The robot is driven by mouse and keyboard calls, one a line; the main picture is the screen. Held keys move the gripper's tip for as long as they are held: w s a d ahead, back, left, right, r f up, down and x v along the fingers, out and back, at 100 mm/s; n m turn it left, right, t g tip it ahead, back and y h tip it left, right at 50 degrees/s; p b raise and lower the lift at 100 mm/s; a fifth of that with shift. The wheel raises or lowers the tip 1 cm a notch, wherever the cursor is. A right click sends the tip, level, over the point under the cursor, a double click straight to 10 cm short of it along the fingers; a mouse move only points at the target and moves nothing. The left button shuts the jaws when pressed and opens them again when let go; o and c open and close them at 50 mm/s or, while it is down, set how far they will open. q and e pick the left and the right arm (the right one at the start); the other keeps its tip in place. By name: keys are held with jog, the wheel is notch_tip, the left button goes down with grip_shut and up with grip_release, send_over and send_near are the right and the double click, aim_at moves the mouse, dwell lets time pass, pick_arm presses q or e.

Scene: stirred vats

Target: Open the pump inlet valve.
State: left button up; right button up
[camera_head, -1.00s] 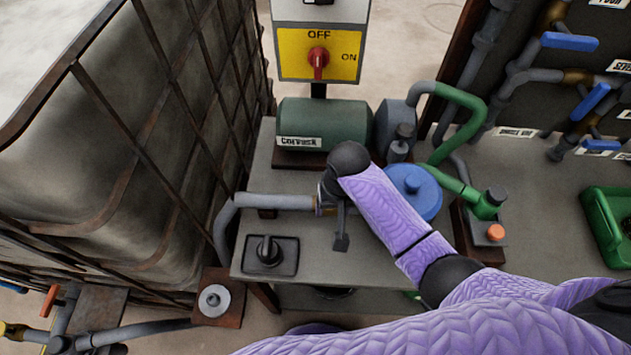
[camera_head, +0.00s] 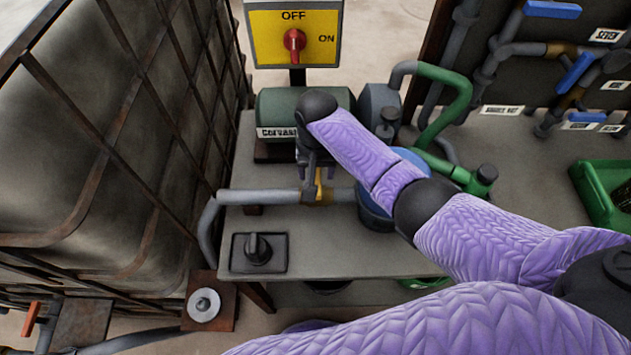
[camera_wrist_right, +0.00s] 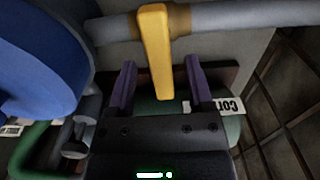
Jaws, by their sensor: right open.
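The inlet valve has a yellow lever (camera_head: 320,184) on a brass body (camera_head: 325,196) in the grey pipe at the pump bench. The lever lies across the pipe, pointing toward the green pump motor. My right gripper (camera_head: 317,172) is over the lever, on the pump side of the pipe. In the right wrist view the yellow lever (camera_wrist_right: 155,50) reaches between the two purple fingers of my open right gripper (camera_wrist_right: 160,76), with a gap on each side. My right forearm hides part of the pump behind it. My left gripper is not in view.
A blue round vessel (camera_head: 374,212) stands close to the right of the valve, partly under my arm. The green motor (camera_head: 275,108) is behind. A black knob plate (camera_head: 258,252) sits at the bench's front left. A caged tank (camera_head: 120,130) fills the left.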

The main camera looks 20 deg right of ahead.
aim_at(316, 174)
notch_tip(316, 174, down, 3)
jog(key=shift+f+b, duration=0.1)
jog(key=shift+b, duration=0.4)
grip_shut()
